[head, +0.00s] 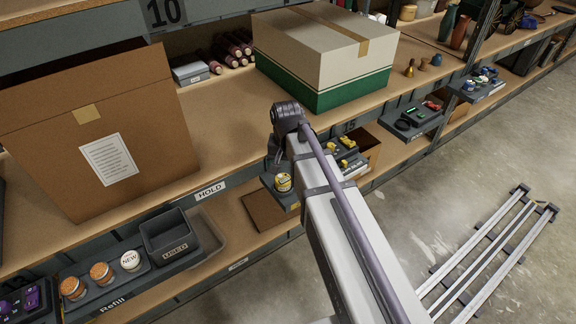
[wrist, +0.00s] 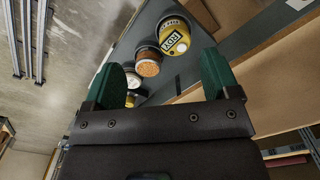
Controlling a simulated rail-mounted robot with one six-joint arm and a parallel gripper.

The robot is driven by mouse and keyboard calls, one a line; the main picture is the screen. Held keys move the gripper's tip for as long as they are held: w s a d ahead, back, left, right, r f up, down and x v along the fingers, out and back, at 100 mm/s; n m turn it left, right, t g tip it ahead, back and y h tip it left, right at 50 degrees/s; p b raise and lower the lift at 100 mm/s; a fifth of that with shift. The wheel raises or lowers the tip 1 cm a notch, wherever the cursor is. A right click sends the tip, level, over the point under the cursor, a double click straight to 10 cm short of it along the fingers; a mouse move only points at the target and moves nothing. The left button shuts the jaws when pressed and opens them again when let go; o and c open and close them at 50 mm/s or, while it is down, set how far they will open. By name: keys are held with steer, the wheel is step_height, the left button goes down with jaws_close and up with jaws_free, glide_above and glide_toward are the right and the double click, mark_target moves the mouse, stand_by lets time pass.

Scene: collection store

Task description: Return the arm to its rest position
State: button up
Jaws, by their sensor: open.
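My arm (head: 325,215) reaches from the bottom right of the head view up to the shelf front, its dark joint (head: 290,118) at the far end in front of the boxes. In the wrist view my gripper (wrist: 161,62) is open, its two green fingers apart with nothing held. Beyond and between the fingers stand a yellow-labelled jar (wrist: 174,38) and an orange-topped jar (wrist: 147,62) on a grey tray. The fingers cannot be made out in the head view. A yellow-topped jar (head: 283,182) shows just left of my arm.
A large brown carton (head: 60,110) and a green-and-white box (head: 330,60) stand on the upper shelf. Below are a grey bin (head: 168,240), orange-lidded jars (head: 101,272) and small trays (head: 412,122). Rails (head: 495,250) lie on the otherwise clear floor at right.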

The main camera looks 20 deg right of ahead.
steer(key=s+n, duration=0.4)
steer(key=s, duration=0.8)
step_height(320, 180, up, 13)
steer(key=p, duration=1.2)
steer(key=shift+f+p, duration=0.15)
steer(key=shift+p, duration=0.2)
steer(key=shift+s, duration=0.1)
